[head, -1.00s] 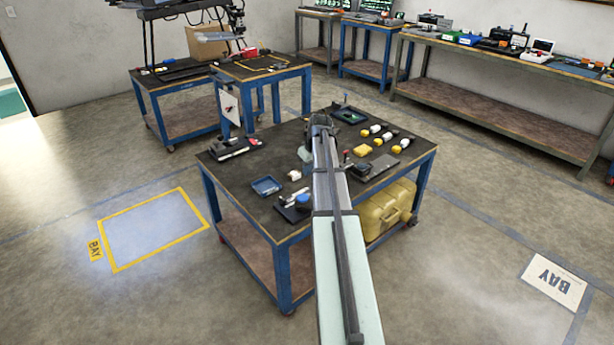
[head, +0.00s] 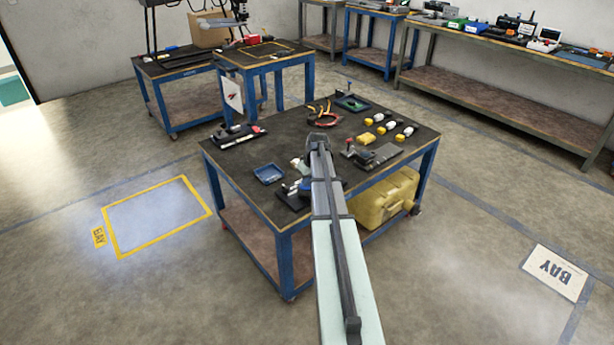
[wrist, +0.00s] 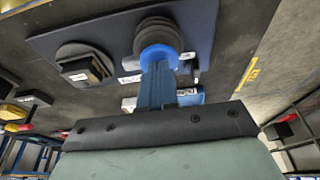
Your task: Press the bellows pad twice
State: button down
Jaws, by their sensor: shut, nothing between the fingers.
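A round grey piece with a black block (wrist: 85,65) sits beside the pad on the plate.
A blue tray (head: 269,174) lies left of the pad on the dark-topped table (head: 240,160). A black device (head: 238,135), a cable loop (head: 323,117), yellow-and-white pieces (head: 386,126) and a grey device (head: 372,155) stand further back or right. The tabletop left of the cable loop is clear.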

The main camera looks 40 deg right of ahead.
jog(key=shift+f, duration=1.05)
jog(key=shift+r, duration=0.6)
jog(key=w+v, duration=0.1)
jog(key=v, duration=1.2)
jog(key=shift+r, duration=0.2)
